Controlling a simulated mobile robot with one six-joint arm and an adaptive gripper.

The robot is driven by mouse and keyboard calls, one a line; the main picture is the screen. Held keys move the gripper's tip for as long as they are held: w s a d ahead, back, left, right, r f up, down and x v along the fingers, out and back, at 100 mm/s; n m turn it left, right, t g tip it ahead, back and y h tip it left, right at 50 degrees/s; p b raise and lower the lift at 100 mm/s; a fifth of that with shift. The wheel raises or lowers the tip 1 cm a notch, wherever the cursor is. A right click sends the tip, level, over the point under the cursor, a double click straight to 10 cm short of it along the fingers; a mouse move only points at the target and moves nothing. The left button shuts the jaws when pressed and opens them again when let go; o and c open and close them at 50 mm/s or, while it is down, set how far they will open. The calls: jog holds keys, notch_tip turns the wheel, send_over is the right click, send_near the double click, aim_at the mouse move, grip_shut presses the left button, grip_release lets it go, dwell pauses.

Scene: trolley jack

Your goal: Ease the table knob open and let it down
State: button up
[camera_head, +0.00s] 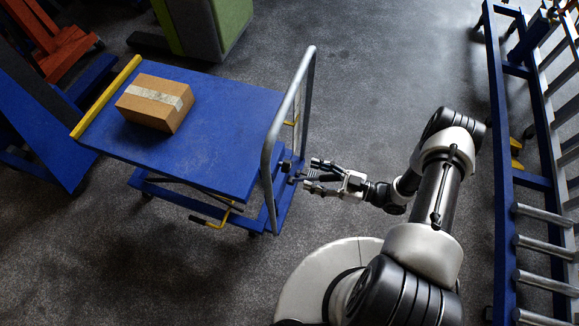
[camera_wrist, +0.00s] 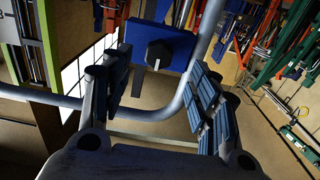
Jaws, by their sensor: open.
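The blue lift table (camera_head: 215,150) stands left of my arm, its top raised above its blue base, with a grey tubular push handle (camera_head: 311,80) at its right end. In the wrist view the black knob (camera_wrist: 158,53) sits on a blue plate (camera_wrist: 178,42) beside the grey tube. In the head view a small dark part, probably the knob (camera_head: 286,165), shows near the handle. My gripper (camera_head: 309,174) is open just right of it. In the wrist view the knob appears between the spread fingers of my gripper (camera_wrist: 160,68), with no contact visible.
A taped cardboard box (camera_head: 155,102) rests on the tabletop near its yellow edge strip (camera_head: 106,97). A blue rack with grey rollers (camera_head: 541,246) stands at the right. Floor behind the handle is clear.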

aim_at(289, 168)
jog(key=x, duration=0.8)
jog(key=shift+w+a+b, duration=0.15)
jog(key=shift+a+b, duration=0.15)
jog(key=shift+b, duration=0.1)
jog(key=shift+c, duration=0.6)
jog(key=c, duration=0.9)
